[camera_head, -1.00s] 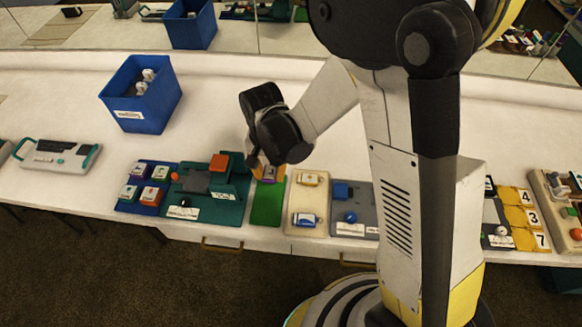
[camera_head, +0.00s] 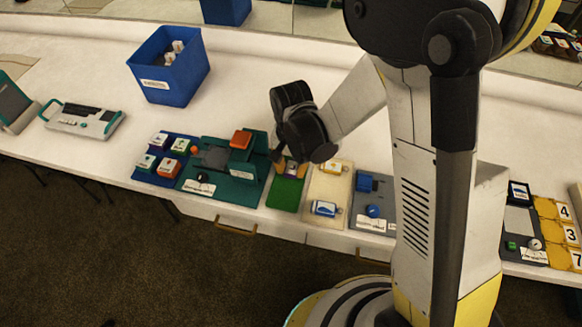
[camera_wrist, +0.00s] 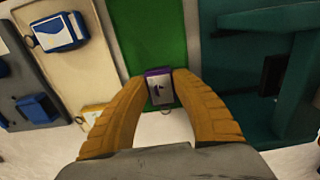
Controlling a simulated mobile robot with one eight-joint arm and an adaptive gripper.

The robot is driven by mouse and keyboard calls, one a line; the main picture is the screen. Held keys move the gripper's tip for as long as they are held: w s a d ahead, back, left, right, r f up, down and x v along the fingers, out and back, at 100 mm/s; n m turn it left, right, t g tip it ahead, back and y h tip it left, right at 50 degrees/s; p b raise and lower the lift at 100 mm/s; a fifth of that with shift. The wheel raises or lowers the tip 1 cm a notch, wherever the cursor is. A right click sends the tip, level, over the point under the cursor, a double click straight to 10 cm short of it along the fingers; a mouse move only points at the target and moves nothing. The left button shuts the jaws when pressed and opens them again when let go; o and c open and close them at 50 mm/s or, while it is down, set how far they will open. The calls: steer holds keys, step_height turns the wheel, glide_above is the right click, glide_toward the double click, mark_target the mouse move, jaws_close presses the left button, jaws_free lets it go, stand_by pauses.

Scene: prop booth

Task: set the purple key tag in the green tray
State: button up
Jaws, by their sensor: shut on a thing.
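My gripper (camera_wrist: 160,82) has its two yellow fingers shut on the purple key tag (camera_wrist: 160,89), which has a pale face with a dark mark and a small ring. In the head view my gripper (camera_head: 290,167) is at the far end of the green tray (camera_head: 285,193), and the fingers mostly hide the tag. In the wrist view the green tray (camera_wrist: 150,35) is flat, and its visible surface is empty. The tag overlaps the tray's end edge there. I cannot tell whether it touches the tray or hangs above it.
A teal fixture (camera_head: 222,186) with an orange block (camera_head: 241,139) stands close left of the green tray. A beige tray (camera_head: 327,185) with tags lies close right, then a grey tray (camera_head: 374,212). A blue bin (camera_head: 168,85) stands farther back.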

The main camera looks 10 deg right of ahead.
steer(key=o, duration=1.2)
steer(key=shift+r, duration=0.1)
step_height(320, 180, up, 12)
steer(key=s+d+r+n+t, duration=0.4)
steer(key=s+d+r+t, duration=0.3)
steer(key=s+d+r, duration=0.3)
steer(key=d, duration=0.3)
steer(key=shift+d+r, duration=0.35)
steer(key=shift+r, duration=0.05)
